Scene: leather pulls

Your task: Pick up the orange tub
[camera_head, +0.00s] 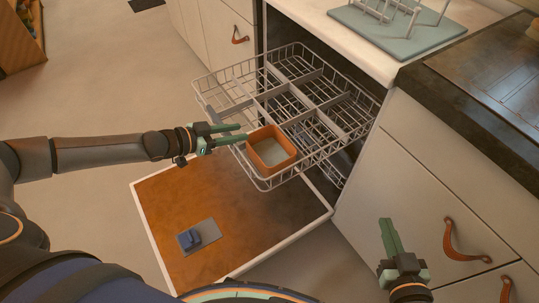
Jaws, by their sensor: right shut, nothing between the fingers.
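The orange tub (272,153) is a small, square, open-topped box with a pale inside. It sits upright in the near left part of the pulled-out wire rack (262,182). My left gripper (243,131) reaches in from the left, its two green fingers apart with a gap between them. Its fingertips are close to the tub's left rim; I cannot tell whether they touch it. My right gripper (388,222) is shut and empty, at the lower right in front of the cabinet drawers, away from the tub.
The dishwasher door (165,205) lies folded down below the rack, with a blue item on a grey patch (208,236). Cabinet drawers (400,170) with leather pulls (463,243) stand at right. A drying rack on a mat (390,38) stands on the counter. Floor at left is clear.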

